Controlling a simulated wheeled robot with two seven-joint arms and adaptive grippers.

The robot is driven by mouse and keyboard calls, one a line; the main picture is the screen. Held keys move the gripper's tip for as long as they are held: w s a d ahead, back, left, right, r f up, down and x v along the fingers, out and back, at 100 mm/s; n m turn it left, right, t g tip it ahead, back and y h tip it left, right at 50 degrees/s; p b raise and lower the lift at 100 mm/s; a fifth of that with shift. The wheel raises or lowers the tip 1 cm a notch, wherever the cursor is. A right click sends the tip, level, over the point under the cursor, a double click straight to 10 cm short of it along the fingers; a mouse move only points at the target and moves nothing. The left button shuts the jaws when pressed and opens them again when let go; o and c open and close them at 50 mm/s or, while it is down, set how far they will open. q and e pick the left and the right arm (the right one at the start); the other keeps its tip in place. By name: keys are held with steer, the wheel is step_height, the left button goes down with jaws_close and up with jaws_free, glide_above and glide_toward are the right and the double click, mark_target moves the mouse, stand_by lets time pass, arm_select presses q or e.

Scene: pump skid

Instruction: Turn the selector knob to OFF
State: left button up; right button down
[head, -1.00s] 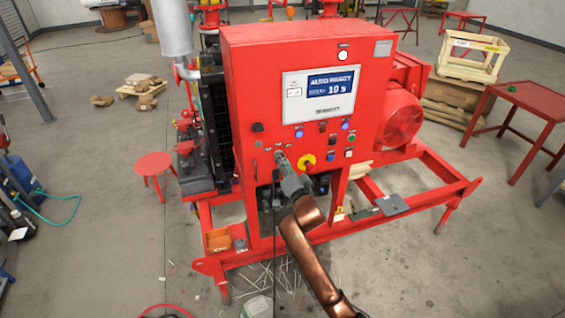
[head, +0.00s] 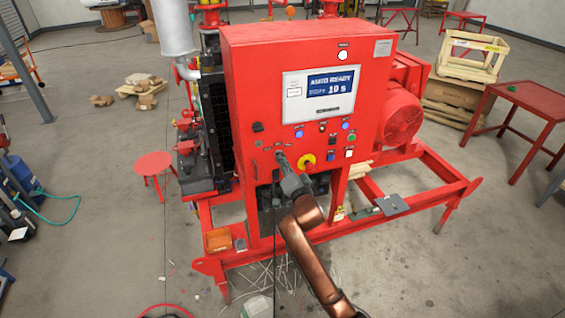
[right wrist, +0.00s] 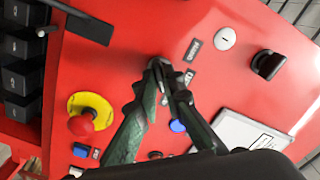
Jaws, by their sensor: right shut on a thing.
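The selector knob is on the front panel of the red control cabinet (head: 256,68), left of the yellow-collared red stop button (head: 307,161). My right gripper (head: 281,155) reaches the panel there from below. In the right wrist view the fingertips (right wrist: 162,66) are closed together at the panel. They hide the knob, so its pointing direction cannot be read. Small dark label plates (right wrist: 188,77) show beside the fingertips. The cabinet screen (head: 323,84) reads AUTO READY and 10 s. My left gripper is not in view.
The stop button (right wrist: 82,124) and a blue button (right wrist: 178,126) are close to the fingers. A black latch (right wrist: 268,65) and a round lock (right wrist: 225,39) are also nearby. The red skid frame (head: 400,228) extends below the cabinet.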

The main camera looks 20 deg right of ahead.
steer(key=shift+n+p, duration=2.7)
steer(key=shift+n, duration=2.1)
steer(key=c, duration=2)
jaws_free()
steer(key=shift+c, duration=0.2)
